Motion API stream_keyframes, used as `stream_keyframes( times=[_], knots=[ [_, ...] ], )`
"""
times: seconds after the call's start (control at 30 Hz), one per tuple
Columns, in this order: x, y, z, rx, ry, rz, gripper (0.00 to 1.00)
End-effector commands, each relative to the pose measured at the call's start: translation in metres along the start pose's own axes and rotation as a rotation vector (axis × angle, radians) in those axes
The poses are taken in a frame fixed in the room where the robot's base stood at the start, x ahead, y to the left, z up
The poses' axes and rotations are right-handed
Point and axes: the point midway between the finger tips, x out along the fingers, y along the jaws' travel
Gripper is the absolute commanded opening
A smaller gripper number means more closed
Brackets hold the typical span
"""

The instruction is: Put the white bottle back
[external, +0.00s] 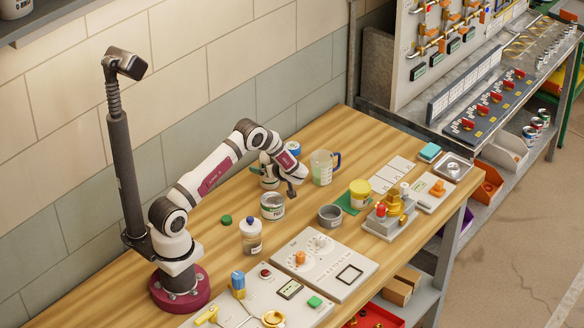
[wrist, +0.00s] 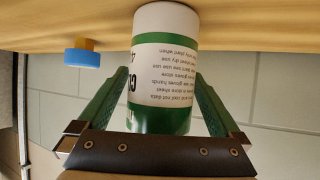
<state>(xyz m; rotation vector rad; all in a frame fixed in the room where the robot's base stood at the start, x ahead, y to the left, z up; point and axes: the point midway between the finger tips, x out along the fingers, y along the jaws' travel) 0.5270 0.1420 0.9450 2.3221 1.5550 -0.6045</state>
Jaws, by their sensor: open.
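A white bottle (wrist: 165,80) with green bands and printed text stands between the fingers of my gripper (wrist: 160,100) in the wrist view, where the picture is upside down. One green finger is on each side of it. The jaws are open, and I cannot tell whether either finger touches it. Its far end meets the wooden table at the top of the picture; its near end is hidden behind the gripper's dark palm.
A blue-lidded container (wrist: 80,52) stands near the bottle. The tiled wall (external: 210,130) is close behind.

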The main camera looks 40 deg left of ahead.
Motion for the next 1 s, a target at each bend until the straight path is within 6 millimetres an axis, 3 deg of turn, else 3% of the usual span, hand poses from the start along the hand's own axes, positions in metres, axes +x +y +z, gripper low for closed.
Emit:
stream_keyframes(
  times=[0.2, 0.33, 0.47, 0.63, 0.73, 0.77, 0.83, 0.87, 0.9, 0.93, 0.97, 1.0],
  knots=[
    [-0.062, 0.001, 0.0, 0.002, 0.0, 0.005, 1.0],
    [-0.093, 0.001, 0.0, 0.001, 0.001, 0.004, 1.0],
    [-0.109, 0.0, 0.0, 0.001, 0.001, 0.002, 1.0],
    [-0.115, 0.005, -0.004, 0.004, -0.005, 0.031, 1.0],
    [-0.137, 0.046, -0.039, 0.033, -0.053, 0.283, 1.0],
    [-0.153, 0.061, -0.053, 0.059, -0.08, 0.405, 1.0],
    [-0.209, 0.08, -0.078, 0.183, -0.169, 0.717, 1.0],
    [-0.237, 0.076, -0.082, 0.261, -0.215, 0.837, 1.0],
    [-0.272, 0.059, -0.081, 0.384, -0.282, 0.969, 1.0],
    [-0.295, 0.036, -0.076, 0.492, -0.334, 1.045, 1.0],
    [-0.314, 0.007, -0.069, 0.611, -0.388, 1.098, 1.0],
    [-0.331, -0.041, -0.057, 0.78, -0.459, 1.132, 1.0]
  ],
)
